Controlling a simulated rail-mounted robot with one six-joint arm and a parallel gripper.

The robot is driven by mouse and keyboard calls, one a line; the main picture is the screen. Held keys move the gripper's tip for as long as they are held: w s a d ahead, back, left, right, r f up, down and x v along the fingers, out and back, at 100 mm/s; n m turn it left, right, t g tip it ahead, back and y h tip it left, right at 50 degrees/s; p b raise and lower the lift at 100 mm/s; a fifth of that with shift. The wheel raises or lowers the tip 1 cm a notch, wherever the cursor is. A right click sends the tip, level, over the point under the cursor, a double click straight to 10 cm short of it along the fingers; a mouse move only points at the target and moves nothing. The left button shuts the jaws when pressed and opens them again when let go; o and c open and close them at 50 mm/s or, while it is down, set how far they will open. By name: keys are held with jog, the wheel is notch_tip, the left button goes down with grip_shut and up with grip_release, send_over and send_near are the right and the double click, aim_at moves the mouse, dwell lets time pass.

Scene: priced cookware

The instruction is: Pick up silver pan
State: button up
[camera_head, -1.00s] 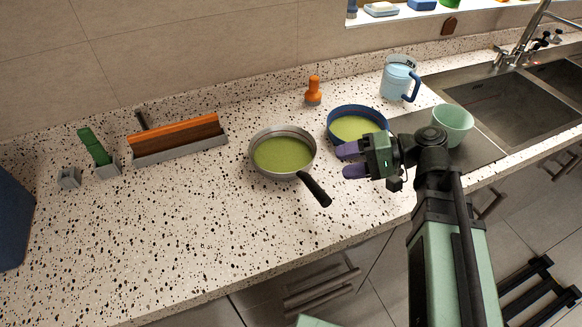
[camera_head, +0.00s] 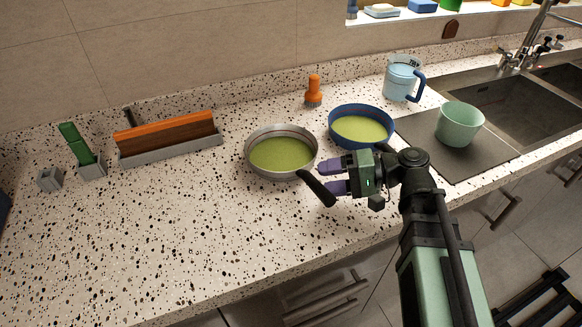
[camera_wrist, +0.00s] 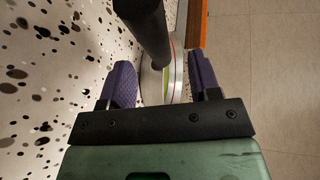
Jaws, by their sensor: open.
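The silver pan (camera_head: 252,163) stands on the speckled counter, with a green inside and a black handle (camera_head: 317,188) pointing toward the front right. My gripper (camera_head: 326,178) is open and empty, its purple fingers pointing left, close to the handle. In the wrist view, the black handle (camera_wrist: 146,30) shows between and beyond the two open fingers (camera_wrist: 163,85), with the pan's silver rim (camera_wrist: 177,80) behind it. The head view does not clearly show whether the fingers touch the handle.
A blue pan (camera_head: 338,137) with a green inside stands just behind my gripper. A rack with boards (camera_head: 170,152) is at left. The counter's front left is clear.

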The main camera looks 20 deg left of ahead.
aim_at(312, 181)
jog(key=x, duration=0.4)
jog(key=shift+a+f+b, duration=0.1)
jog(key=shift+b, duration=0.25)
grip_shut()
